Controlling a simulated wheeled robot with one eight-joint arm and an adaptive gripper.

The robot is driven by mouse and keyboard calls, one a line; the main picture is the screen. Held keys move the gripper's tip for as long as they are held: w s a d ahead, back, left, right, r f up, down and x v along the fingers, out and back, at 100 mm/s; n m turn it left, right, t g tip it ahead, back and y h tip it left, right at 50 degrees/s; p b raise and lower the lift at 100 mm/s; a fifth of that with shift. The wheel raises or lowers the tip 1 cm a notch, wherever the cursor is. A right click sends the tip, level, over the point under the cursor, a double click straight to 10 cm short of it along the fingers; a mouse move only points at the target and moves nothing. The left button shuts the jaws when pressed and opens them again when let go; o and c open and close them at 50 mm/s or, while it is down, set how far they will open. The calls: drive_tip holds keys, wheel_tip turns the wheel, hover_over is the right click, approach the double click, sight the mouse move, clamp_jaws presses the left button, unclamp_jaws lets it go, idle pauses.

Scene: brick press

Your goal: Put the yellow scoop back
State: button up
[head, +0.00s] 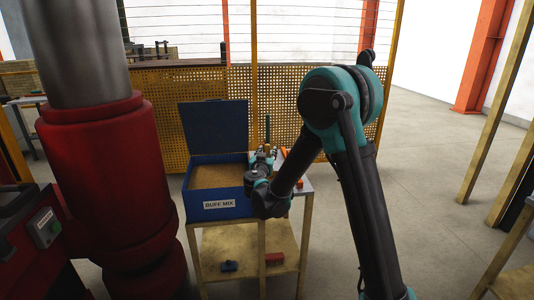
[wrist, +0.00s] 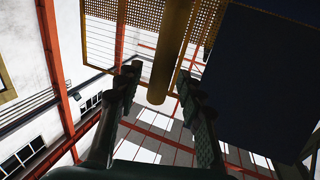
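My gripper (head: 269,151) is at the right side of the open blue box labelled BUFF MIX (head: 217,205), low over the small table. In the wrist view my gripper (wrist: 157,76) has its two dark fingers well apart. A round yellow-brown bar with a blunt end, which looks like the yellow scoop's handle (wrist: 163,70), reaches in between the fingers. Gaps show on both sides of it, so it is not gripped. The rest of the scoop is out of view there. I cannot make out the scoop in the head view, where my arm and wrist cover that spot.
The box's lid (head: 214,127) stands raised, and sandy mix (head: 217,176) fills the box. A small orange-red item (head: 299,183) is on the table's right. A blue item (head: 229,266) and red item (head: 274,259) lie on the lower shelf. Yellow mesh fencing (head: 330,112) stands behind.

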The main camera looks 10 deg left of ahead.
drive_tip(key=s, duration=1.2)
drive_tip(key=s+d+f+m+g+h, duration=0.15)
drive_tip(key=s+d+f+g, duration=0.25)
drive_tip(key=d, duration=1)
drive_tip(key=s+d+f+g+h, duration=0.3)
drive_tip(key=d+f+g, duration=0.15)
drive_tip(key=d, duration=0.95)
drive_tip(key=s+d+f+g+y, duration=0.1)
drive_tip(key=s+f, duration=0.1)
drive_tip(key=s, duration=0.4)
drive_tip(key=s+d+f+n+g+y, duration=0.1)
drive_tip(key=s+f+g+y, duration=0.1)
drive_tip(key=s, duration=0.4)
drive_tip(key=s+d+f+n+g+y, duration=0.1)
drive_tip(key=s+f+g+y, duration=0.1)
drive_tip(key=s, duration=0.4)
drive_tip(key=shift+s+d+f, duration=0.3)
drive_tip(key=shift+d+f, duration=0.1)
drive_tip(key=shift+f, duration=0.45)
drive_tip(key=shift+d, duration=0.1)
drive_tip(key=shift+c, duration=0.5)
